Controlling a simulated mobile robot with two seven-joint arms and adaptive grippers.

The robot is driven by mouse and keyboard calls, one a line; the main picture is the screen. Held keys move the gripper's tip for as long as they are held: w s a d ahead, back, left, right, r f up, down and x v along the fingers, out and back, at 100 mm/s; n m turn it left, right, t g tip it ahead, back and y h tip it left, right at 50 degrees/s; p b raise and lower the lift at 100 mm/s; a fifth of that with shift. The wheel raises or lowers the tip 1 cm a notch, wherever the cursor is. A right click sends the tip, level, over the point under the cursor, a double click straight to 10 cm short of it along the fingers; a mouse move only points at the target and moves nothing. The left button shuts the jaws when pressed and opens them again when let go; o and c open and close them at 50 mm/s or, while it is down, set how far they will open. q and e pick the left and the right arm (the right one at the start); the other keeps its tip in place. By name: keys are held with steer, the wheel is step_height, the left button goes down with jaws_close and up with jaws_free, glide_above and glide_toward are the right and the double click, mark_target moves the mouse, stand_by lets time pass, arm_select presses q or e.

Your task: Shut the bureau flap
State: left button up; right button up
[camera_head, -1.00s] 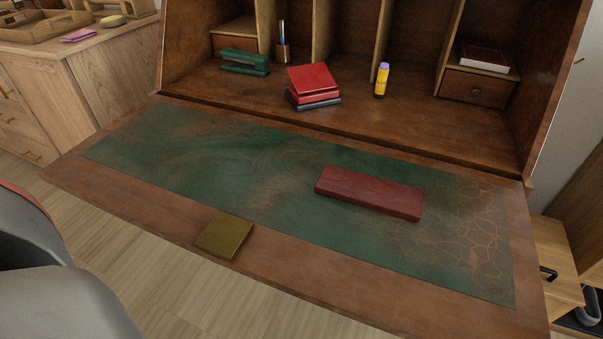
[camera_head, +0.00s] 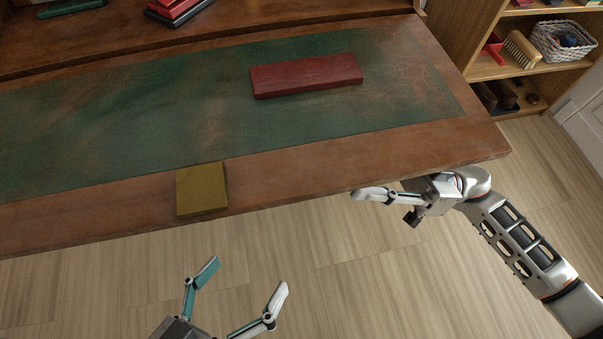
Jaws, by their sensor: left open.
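The bureau flap (camera_head: 300,175) is open and lies flat, brown wood with a worn green inset. A dark red slab-like box (camera_head: 306,75) rests on the inset. An olive-yellow square block (camera_head: 202,188) lies at the flap's front edge. My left gripper (camera_head: 245,282) is open and empty, over the floor in front of the flap. My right gripper (camera_head: 372,195) is at the flap's front edge, toward its right end. It is seen side-on, so its jaw opening is unclear; I cannot tell whether it touches the flap.
Inside the bureau, a green stapler (camera_head: 70,7) and stacked red and dark books (camera_head: 178,10) stand behind the flap. The floor in front is clear.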

mark_target(322, 179)
steer(key=shift+x, duration=3.85)
jaws_close()
